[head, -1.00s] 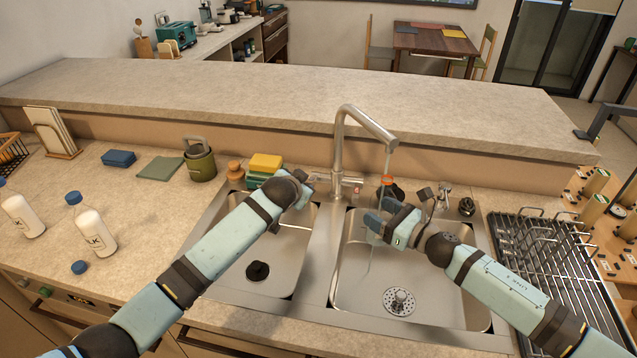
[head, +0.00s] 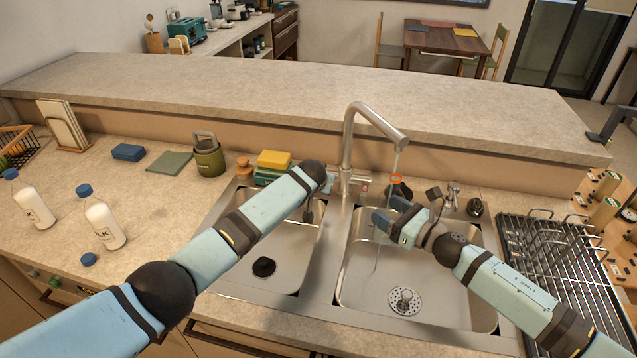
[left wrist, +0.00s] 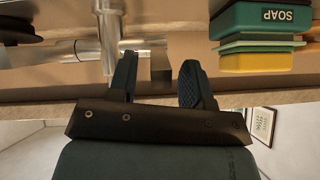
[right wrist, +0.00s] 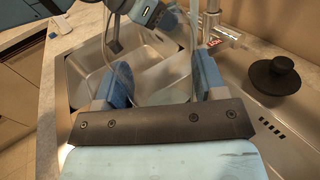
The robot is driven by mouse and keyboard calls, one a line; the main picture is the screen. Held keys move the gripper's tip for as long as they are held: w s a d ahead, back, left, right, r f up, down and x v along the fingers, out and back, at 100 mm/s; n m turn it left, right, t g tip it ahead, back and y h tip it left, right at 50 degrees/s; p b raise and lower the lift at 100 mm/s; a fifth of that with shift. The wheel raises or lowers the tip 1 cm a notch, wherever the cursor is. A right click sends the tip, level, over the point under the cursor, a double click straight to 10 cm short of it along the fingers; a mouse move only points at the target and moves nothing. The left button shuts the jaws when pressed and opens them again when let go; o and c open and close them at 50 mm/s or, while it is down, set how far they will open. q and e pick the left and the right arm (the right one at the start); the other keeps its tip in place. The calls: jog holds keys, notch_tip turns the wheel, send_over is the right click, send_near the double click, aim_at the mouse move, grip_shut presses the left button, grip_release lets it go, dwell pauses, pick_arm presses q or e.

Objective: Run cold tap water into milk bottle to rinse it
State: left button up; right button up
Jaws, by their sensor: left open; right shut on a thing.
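My right gripper (head: 388,211) is shut on a clear bottle and holds it over the right sink basin (head: 463,290). The bottle's orange rim (head: 396,179) is under the spout of the tap (head: 349,140). A thin water stream (head: 396,158) runs down from the spout to the rim, and a faint stream shows lower in the basin. The clear bottle also shows between the fingers in the right wrist view (right wrist: 150,82). My left gripper (left wrist: 158,75) is open beside the tap's column and side handle (left wrist: 158,47). In the head view its fingers are mostly hidden behind my arm.
Two white milk bottles with blue caps (head: 102,222) (head: 33,203) stand on the left counter by a loose blue cap (head: 88,259). Sponges (head: 273,160) sit behind the left basin. A wire dish rack (head: 548,262) is at the right. A raised ledge (head: 250,95) runs behind.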

pick_arm(q)
jog(key=shift+x, duration=1.3)
jog(key=shift+c, duration=0.3)
grip_shut()
